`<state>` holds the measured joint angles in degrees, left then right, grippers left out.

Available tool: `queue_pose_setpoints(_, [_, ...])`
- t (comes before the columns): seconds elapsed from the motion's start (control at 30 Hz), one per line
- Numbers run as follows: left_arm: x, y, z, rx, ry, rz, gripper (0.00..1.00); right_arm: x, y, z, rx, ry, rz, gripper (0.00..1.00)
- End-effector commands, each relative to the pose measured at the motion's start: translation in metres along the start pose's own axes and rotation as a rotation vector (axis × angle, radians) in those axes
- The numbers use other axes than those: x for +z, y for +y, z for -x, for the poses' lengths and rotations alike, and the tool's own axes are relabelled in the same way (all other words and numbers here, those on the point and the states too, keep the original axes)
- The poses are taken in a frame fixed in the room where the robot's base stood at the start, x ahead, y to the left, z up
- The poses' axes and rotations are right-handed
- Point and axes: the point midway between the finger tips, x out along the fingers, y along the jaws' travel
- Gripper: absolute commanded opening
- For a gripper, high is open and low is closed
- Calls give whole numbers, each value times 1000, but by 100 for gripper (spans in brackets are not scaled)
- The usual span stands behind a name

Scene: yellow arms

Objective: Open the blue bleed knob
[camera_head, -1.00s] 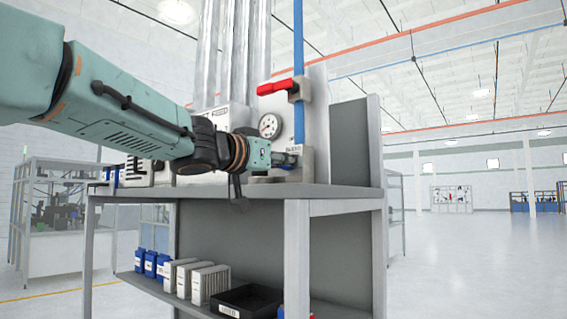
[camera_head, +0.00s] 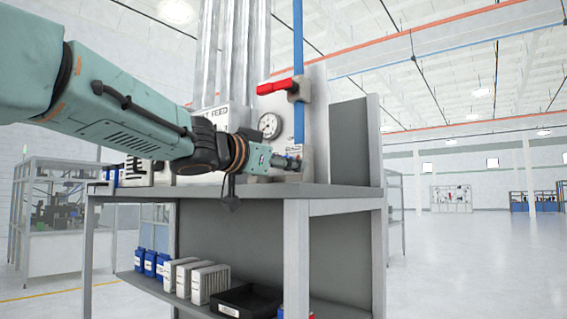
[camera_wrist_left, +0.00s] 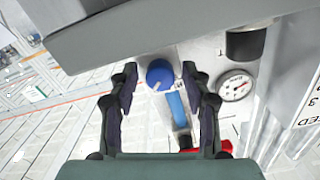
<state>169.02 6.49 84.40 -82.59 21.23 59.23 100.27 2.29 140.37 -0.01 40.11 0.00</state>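The blue bleed knob (camera_wrist_left: 160,74) shows face-on in the left wrist view, a round knob with a pale mark, on a grey panel. My left gripper (camera_wrist_left: 160,84) is open, with one dark finger on each side of the knob and a visible gap to it on both sides. I cannot tell how far the fingertips are from it in depth. In the head view my left gripper (camera_head: 287,161) is at the foot of the panel, just above the bench top, and the knob cannot be made out clearly. My right gripper is in neither view.
A red lever (camera_head: 277,87) sits on the blue pipe (camera_head: 298,40) above, with a round gauge (camera_head: 270,126) beside it. The grey bench (camera_head: 340,191) lies under my wrist. Its lower shelf holds boxes and a black tray (camera_head: 246,299).

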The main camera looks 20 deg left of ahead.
Motion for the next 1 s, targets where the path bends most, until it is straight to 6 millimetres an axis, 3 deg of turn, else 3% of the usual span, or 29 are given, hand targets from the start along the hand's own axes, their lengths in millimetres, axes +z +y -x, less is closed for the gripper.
queue_pose_setpoints(0.43, [-8,-2,0,0,4,0,51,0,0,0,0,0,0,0])
queue_pose_setpoints(1.0, [-65,-18,0,0,5,-3,51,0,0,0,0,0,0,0])
